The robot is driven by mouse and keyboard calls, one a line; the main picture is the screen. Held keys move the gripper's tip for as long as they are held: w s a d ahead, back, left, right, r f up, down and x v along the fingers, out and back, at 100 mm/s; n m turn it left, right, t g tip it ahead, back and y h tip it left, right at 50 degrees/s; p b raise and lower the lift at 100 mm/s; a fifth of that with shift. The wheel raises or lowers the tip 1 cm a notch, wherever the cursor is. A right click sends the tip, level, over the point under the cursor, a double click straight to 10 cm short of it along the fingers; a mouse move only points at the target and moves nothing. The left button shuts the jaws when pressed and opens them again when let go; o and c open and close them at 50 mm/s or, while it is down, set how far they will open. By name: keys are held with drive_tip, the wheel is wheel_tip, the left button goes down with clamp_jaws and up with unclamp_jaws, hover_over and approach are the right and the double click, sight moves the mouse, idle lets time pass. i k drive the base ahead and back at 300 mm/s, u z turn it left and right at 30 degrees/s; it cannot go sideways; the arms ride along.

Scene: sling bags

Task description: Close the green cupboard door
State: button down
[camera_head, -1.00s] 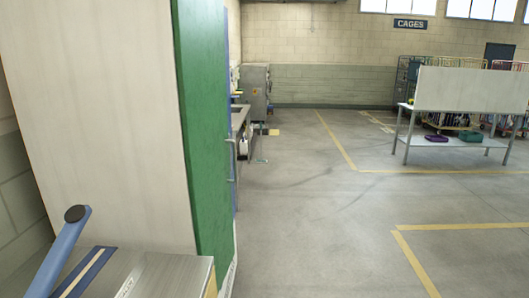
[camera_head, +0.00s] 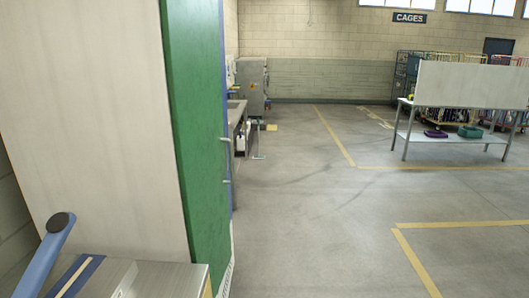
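A tall cupboard stands at the left, with a pale side panel (camera_head: 90,120) facing me. Its green door (camera_head: 197,130) shows at a steep angle along the panel's right edge. From this angle I cannot tell how far the door stands open. A narrow blue strip shows just past the green, with small metal handles (camera_head: 226,140) sticking out to the right; I cannot tell which door they belong to. My gripper is not in view.
A metal bench (camera_head: 150,279) with a blue lever (camera_head: 45,258) sits at lower left, in front of the cupboard. Open floor (camera_head: 320,220) with yellow lines lies to the right. A table (camera_head: 455,138) with a pale back board and wheeled cages stand further back.

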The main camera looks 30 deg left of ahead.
sight(190, 31)
drive_tip(key=z, duration=0.5)
drive_tip(key=i, duration=1.3)
drive_tip(key=u, duration=2.65)
